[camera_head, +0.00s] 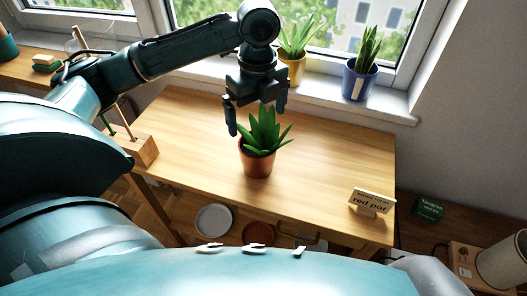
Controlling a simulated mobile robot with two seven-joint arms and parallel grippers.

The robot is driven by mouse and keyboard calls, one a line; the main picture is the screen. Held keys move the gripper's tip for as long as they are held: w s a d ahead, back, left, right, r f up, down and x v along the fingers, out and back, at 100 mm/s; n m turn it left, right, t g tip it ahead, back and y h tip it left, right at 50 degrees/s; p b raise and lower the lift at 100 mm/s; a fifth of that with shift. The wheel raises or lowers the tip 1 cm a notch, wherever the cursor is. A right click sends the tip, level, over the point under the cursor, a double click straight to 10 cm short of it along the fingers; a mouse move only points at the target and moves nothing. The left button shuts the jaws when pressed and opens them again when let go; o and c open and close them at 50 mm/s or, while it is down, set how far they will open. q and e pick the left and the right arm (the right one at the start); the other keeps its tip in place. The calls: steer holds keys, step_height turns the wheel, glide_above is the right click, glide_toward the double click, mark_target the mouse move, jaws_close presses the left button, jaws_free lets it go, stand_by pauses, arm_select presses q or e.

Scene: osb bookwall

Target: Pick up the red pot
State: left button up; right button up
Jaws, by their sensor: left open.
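The red pot (257,163) is a terracotta-red pot with a green spiky plant (265,130). It stands upright on the wooden table (335,160), near the middle. My left gripper (257,118) points down over the plant, with its fingers apart on either side of the upper leaves. Its jaws hold nothing that I can see. How far it is above the pot is hard to judge. A small sign (371,201) reading "red pot" stands at the table's front right. My right gripper does not show.
A yellow pot (293,70) and a blue pot (358,84) with plants stand on the windowsill (400,108) behind. A wooden block with sticks (138,148) is at the table's left. Saucers (213,220) lie on a lower shelf. The table's right half is mostly clear.

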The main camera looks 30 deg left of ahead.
arm_select(q)
glide_above(257, 153)
step_height(257, 153, down, 6)
steer(key=shift+r, duration=0.1)
step_height(257, 153, down, 6)
steer(key=shift+r, duration=0.15)
steer(key=shift+c, duration=0.6)
